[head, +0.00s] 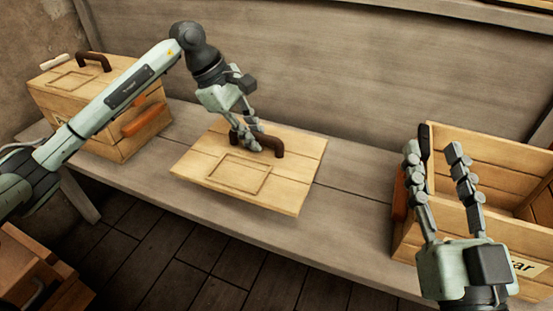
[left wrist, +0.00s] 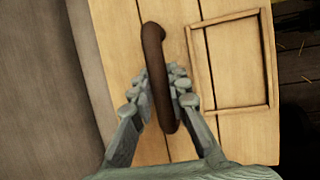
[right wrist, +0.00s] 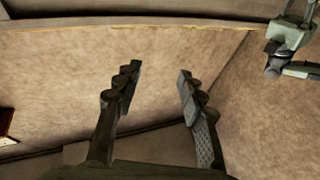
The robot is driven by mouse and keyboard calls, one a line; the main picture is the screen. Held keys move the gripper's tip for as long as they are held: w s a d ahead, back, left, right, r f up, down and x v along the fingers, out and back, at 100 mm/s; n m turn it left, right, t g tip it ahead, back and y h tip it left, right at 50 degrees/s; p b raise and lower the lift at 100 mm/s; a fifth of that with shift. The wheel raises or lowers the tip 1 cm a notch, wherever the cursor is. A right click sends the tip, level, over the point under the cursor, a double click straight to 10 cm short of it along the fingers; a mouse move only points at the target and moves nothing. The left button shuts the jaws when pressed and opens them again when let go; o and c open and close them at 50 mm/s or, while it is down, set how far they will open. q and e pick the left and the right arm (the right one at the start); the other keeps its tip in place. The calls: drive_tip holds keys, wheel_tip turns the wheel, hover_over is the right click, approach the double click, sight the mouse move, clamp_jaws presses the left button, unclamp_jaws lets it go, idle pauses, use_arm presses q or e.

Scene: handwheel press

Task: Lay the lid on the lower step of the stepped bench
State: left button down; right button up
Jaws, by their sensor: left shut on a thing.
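The light wooden lid (head: 200,165) has a brown arched handle (head: 270,143) and a raised rectangular frame on top. My left gripper (head: 256,143) is shut on the handle. In the left wrist view, the fingers (left wrist: 160,93) sit on both sides of the handle (left wrist: 155,55), above the lid (left wrist: 120,40). My right gripper (head: 435,165) is open and empty by the crate at the right; its fingers (right wrist: 155,90) are apart.
An open wooden crate (head: 480,155) stands at the right end of the bench. A closed wooden box (head: 110,140) with a lid and handle stands at the left end. Bench surface is bare between lid and crate. A wooden thing (head: 40,285) is at the lower left.

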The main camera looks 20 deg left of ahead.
sight(287, 144)
use_arm(q)
drive_tip(key=w+d+f, duration=0.1)
drive_tip(key=d, duration=0.1)
drive_tip(key=w+d+f, duration=0.1)
drive_tip(key=d+f, duration=0.1)
drive_tip(key=w+d+f, duration=0.1)
drive_tip(key=w+d, duration=0.1)
drive_tip(key=shift+d+f, duration=0.25)
wheel_tip(287, 144, down, 4)
drive_tip(key=shift+r+b, duration=0.1)
drive_tip(key=shift+b, duration=0.3)
use_arm(e)
drive_tip(key=shift+s+d+r+t, duration=0.1)
drive_tip(key=shift+d+r+t, duration=0.05)
drive_tip(key=shift+r+t, duration=0.35)
drive_tip(key=shift+s+d+r+t, duration=0.15)
drive_tip(key=shift+r+t, duration=0.25)
drive_tip(key=shift+r, duration=0.2)
use_arm(q)
drive_tip(key=c, duration=1.5)
unclamp_jaws()
use_arm(e)
drive_tip(key=shift+f, duration=0.1)
